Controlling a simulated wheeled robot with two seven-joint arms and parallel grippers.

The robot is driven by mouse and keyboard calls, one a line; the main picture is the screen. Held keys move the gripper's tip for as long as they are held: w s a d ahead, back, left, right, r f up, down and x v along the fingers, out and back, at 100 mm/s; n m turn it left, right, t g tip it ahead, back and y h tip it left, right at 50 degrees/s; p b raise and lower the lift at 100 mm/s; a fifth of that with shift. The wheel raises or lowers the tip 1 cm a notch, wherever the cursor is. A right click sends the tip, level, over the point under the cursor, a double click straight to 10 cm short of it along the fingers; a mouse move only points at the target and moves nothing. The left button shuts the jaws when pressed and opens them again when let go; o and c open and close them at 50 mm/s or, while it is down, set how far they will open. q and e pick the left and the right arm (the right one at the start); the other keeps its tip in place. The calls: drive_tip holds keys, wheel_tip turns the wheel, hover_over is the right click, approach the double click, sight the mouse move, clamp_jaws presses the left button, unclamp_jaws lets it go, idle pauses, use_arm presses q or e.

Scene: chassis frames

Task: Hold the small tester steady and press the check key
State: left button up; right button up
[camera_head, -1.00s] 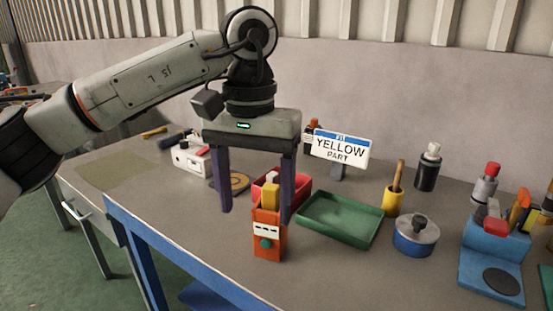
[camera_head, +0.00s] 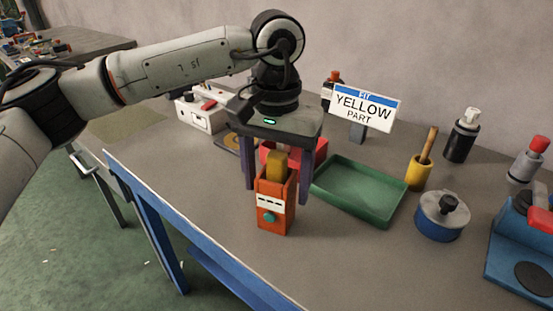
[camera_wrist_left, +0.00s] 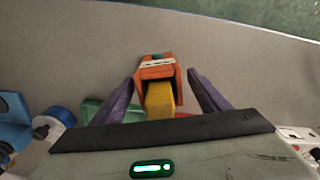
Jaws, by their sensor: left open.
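The small tester (camera_head: 273,225) is an orange upright box on the table near its front edge. It has a white label strip and a round green key (camera_head: 268,216) on its front. A yellow block (camera_head: 276,164) stands out of its open top. My left gripper (camera_head: 277,194) is open, with one purple finger on each side of the tester's upper part. In the left wrist view the tester (camera_wrist_left: 149,72) and yellow block (camera_wrist_left: 159,101) lie between the spread fingers (camera_wrist_left: 161,76), with gaps visible. My right gripper is not in view.
A red bin (camera_head: 321,150) stands behind the tester, partly hidden by my gripper. A green tray (camera_head: 362,207), blue round container (camera_head: 438,228) and yellow cup (camera_head: 418,174) stand to the right. A "YELLOW PART" sign (camera_head: 362,108) stands behind. A white box (camera_head: 203,118) is at left.

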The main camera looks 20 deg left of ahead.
use_arm(q)
drive_tip(key=shift+f, duration=0.75)
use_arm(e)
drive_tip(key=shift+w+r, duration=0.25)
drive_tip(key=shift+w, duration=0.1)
use_arm(q)
drive_tip(key=c, duration=1.3)
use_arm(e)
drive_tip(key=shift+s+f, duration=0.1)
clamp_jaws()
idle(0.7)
